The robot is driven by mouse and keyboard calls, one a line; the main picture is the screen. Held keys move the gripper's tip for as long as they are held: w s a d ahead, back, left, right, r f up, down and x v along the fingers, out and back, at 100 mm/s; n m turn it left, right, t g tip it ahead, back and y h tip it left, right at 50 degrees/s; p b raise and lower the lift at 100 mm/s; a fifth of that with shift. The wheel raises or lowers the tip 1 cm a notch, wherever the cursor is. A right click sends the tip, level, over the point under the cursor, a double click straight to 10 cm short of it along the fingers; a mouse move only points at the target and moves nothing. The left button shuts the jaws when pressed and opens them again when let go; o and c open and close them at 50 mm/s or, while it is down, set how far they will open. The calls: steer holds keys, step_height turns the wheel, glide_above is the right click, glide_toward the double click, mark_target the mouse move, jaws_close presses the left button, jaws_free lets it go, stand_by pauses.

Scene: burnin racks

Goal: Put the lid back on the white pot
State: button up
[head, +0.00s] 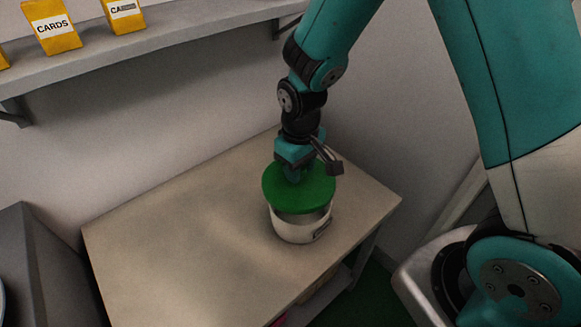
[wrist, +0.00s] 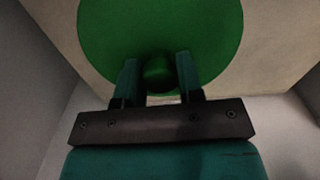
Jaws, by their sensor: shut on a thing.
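The white pot (head: 298,229) stands upright on the table, with a dark label on its front right side. The green lid (head: 300,194) is a flat disc with a round green knob (wrist: 158,73). My gripper (head: 293,172) is shut on the knob and holds the lid over the pot. In the head view a gap shows at the front between lid and pot rim, so the lid looks raised or tilted above the pot. In the wrist view the lid (wrist: 160,25) fills the top and hides the pot.
The table (head: 170,250) is mostly clear to the left of the pot. A wall shelf (head: 150,45) at the upper left holds yellow card boxes (head: 52,26). A dark grey cabinet (head: 45,270) stands at the lower left. The wall is close behind the table.

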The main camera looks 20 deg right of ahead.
mark_target(302, 178)
steer(key=f+b, duration=0.1)
steer(key=d+f+b, duration=0.1)
steer(key=f, duration=0.1)
step_height(302, 178, down, 2)
steer(key=shift+a+f+b, duration=0.1)
steer(key=shift+f+b, duration=0.15)
steer(key=shift+b, duration=0.7)
steer(key=shift+w+r+p, duration=0.1)
steer(key=shift+w+p, duration=0.05)
steer(key=shift+p, duration=0.2)
stand_by(0.4)
steer(key=shift+f, duration=0.2)
stand_by(1.3)
steer(key=o, duration=1)
steer(key=o, duration=0.5)
